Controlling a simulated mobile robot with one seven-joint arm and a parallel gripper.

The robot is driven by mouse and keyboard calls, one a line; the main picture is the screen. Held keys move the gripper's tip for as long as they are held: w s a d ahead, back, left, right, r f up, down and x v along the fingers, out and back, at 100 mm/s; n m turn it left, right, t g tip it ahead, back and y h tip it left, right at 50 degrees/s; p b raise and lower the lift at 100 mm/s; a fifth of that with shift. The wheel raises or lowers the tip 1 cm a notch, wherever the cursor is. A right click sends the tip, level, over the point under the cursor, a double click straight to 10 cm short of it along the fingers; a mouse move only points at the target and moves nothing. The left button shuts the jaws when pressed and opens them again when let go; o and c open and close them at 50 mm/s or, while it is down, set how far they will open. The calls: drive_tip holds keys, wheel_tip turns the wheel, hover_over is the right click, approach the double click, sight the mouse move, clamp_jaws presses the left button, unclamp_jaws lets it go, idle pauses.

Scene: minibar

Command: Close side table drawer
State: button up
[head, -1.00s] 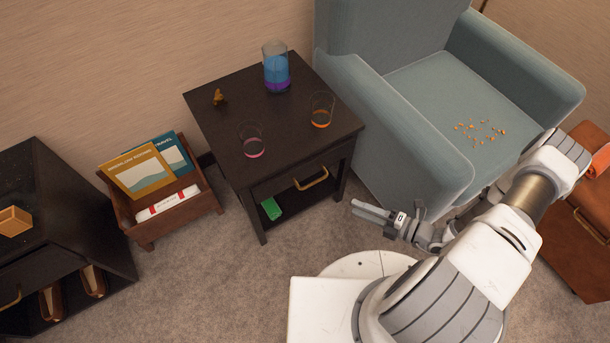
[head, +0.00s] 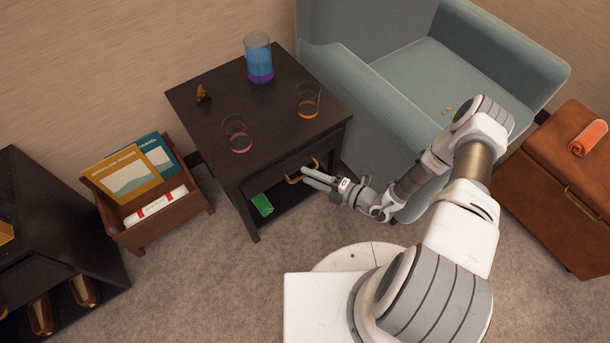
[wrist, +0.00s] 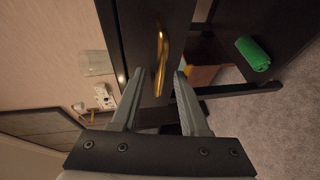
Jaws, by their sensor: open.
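The dark side table (head: 200,130) stands left of the armchair. Its drawer front (head: 262,184) carries a brass handle (head: 292,180). How far the drawer stands out is hard to tell in the head view. My gripper (head: 305,175) is at the handle, its fingers pointing left and partly covering it. In the wrist view, my gripper (wrist: 158,74) is open and empty. The brass handle (wrist: 162,50) lies ahead, in line with the gap between the fingertips, against the dark drawer front (wrist: 138,30). Contact with the handle cannot be made out.
A blue-purple pitcher (head: 258,60), two glasses (head: 237,138) (head: 308,103) and a small brown figure (head: 202,93) stand on the tabletop. A green roll (head: 262,205) lies on the lower shelf. A magazine rack (head: 165,218) is left, an armchair (head: 385,115) right. Carpet in front is open.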

drive_tip(key=shift+x, duration=1.1)
clamp_jaws()
idle(0.7)
